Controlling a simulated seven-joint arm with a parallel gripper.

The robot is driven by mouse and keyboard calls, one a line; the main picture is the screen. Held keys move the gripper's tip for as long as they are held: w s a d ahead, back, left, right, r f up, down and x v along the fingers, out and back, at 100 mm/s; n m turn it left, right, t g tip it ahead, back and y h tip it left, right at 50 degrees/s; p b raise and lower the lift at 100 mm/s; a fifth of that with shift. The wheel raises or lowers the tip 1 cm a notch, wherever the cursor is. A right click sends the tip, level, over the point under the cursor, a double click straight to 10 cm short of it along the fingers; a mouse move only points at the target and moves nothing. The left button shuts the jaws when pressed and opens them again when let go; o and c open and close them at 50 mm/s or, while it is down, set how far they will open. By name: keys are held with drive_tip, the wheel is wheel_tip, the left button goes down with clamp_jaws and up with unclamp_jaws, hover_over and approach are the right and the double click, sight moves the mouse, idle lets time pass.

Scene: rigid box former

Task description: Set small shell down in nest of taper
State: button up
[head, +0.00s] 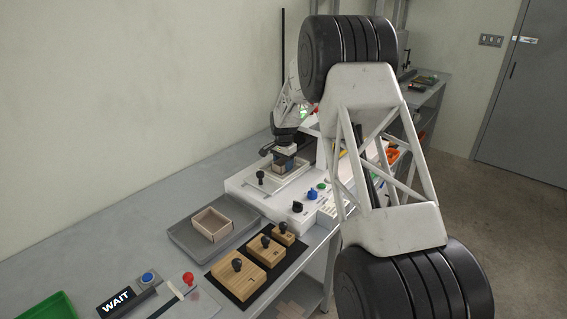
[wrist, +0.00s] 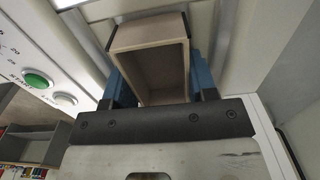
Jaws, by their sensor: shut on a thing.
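My gripper (head: 285,160) is over the white taper machine (head: 240,188), at the frame set in its top. It is shut on the small shell (head: 281,168), a tan open box that is partly hidden by the fingers in the head view. In the wrist view the shell (wrist: 146,36) sits between the blue fingers of my gripper (wrist: 160,82), with its hollow side facing the camera and dark strips on two edges. The nest lies under or close to the shell. I cannot tell whether the shell touches it.
A larger tan open box (head: 211,226) stands on a grey tray (head: 183,233). Knobbed wooden blocks (head: 236,274) lie on a black mat (head: 262,284). Knobs and buttons (head: 312,193) line the machine's front. A WAIT sign (head: 117,300) and green bin (head: 48,308) are nearer.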

drive_tip(key=o, duration=0.9)
drive_tip(key=shift+r, duration=0.15)
wheel_tip(320, 180, up, 13)
idle(1.0)
